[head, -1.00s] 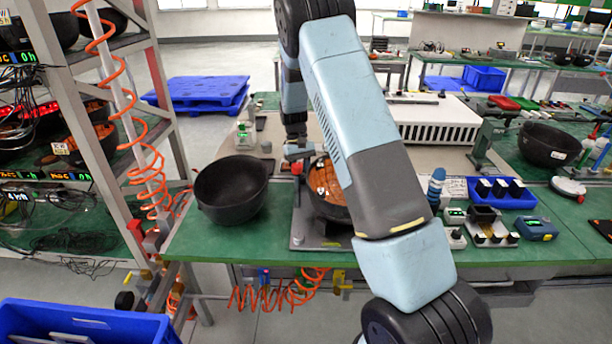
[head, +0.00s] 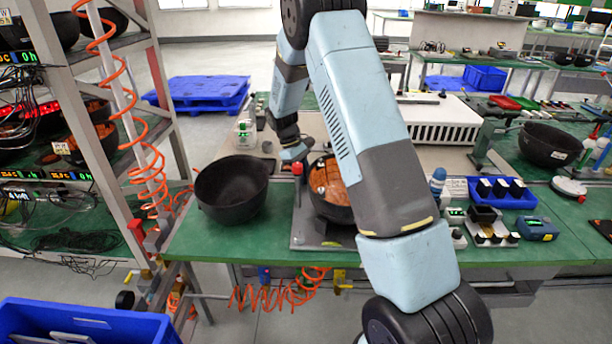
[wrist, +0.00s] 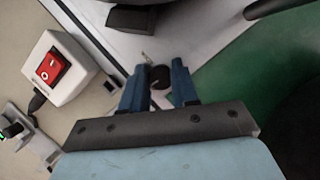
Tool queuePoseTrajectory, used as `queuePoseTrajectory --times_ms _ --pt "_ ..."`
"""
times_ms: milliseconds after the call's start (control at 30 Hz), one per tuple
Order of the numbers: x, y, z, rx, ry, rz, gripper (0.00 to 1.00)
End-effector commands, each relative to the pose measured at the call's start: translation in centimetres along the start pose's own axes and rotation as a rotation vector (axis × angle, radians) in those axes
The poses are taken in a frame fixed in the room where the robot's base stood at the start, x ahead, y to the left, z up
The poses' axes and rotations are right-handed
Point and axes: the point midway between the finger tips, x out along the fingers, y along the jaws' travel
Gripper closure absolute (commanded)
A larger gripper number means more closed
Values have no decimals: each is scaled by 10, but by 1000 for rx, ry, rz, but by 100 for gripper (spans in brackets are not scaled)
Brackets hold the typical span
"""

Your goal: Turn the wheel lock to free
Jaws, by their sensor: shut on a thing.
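In the wrist view, the two blue fingers of my gripper (wrist: 160,88) are closed around a small dark round knob (wrist: 160,74), which looks like the wheel lock. The fingers stand on either side of it; its underside and any free or locked marking cannot be made out. In the head view, my gripper (head: 293,153) is low over the bench beside a black bowl with orange windings (head: 332,190). The knob itself cannot be made out in the head view.
An empty black bowl (head: 231,188) stands left of the fixture plate (head: 305,235). A white box with a red switch (wrist: 62,68) lies left of my fingers in the wrist view. A blue tray (head: 500,195) and small devices are at the right. A rack (head: 150,90) stands at the left.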

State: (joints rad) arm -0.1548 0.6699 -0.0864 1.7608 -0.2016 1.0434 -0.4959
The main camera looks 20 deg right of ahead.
Motion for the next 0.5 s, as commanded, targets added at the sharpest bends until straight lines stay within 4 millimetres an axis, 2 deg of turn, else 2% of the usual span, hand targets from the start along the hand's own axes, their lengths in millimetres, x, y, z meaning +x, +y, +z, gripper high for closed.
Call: queuePoseTrajectory --times_ms 400,433,500 --pt "2 -4 0 -10 -4 -4 100" --pt "2 -4 0 -10 -4 -4 69" --pt "1 -4 0 -10 -4 -3 62"
